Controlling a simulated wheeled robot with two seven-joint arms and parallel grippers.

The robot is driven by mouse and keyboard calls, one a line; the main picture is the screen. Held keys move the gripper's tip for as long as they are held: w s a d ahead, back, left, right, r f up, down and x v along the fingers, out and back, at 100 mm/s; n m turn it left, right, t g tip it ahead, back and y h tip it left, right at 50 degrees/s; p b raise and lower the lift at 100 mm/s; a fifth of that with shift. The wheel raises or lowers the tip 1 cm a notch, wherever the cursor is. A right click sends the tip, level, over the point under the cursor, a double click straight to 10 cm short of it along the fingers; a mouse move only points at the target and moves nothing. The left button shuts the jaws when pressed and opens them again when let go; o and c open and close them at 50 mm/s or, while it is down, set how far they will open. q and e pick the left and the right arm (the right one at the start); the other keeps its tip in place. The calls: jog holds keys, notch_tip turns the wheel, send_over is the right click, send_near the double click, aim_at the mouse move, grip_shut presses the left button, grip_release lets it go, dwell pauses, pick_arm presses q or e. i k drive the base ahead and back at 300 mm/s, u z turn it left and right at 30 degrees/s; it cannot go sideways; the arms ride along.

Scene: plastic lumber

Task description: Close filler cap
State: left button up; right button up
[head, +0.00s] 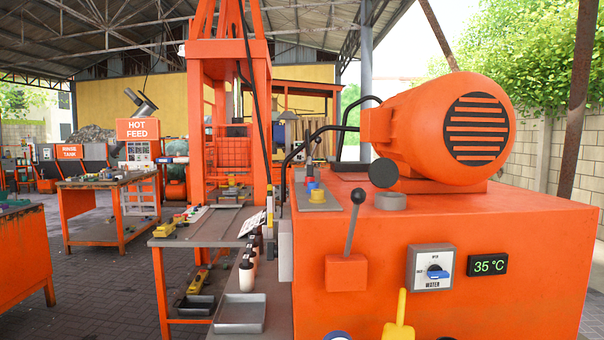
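A dark round cap (384,172) stands upright on top of the orange machine (470,225), in front of the motor. I take it to be the filler cap, tilted up and open. Just below and beside it is a short grey round neck (391,201), which looks like the filler opening. Its inside and the hinge are too small to make out. Neither of my grippers is in view.
A lever with a black knob (357,196) rises in front of the cap, left of it. The large orange motor (450,130) stands behind. A yellow button (318,195) and dark bent pipes (300,150) are to the left. A yellow handle (399,318) sticks up below.

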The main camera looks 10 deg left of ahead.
aim_at(383, 172)
jog(key=u, duration=1.5)
jog(key=i, duration=4.1)
jog(key=z, duration=3.95)
jog(key=i, duration=0.5)
jog(key=z, duration=0.1)
